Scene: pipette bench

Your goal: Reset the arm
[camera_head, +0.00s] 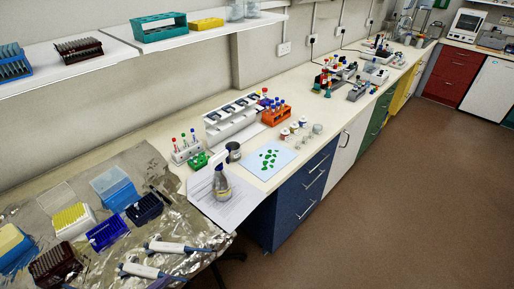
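Neither of my arms nor grippers shows in the head view. Two white and blue pipettes (180,247) lie on the crumpled foil sheet (165,215) at the lower left. On the foil are also a box of yellow tips (70,217), a blue rack (106,232), a dark blue rack (145,208) and a dark brown rack (54,265). An open light blue box (113,186) stands behind them.
A spray bottle (221,183) stands on paper near the bench's front edge. A blue sheet with green pieces (265,160) lies beside it. A shelf (120,50) with racks overhangs the back left. The floor (400,190) is clear at right.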

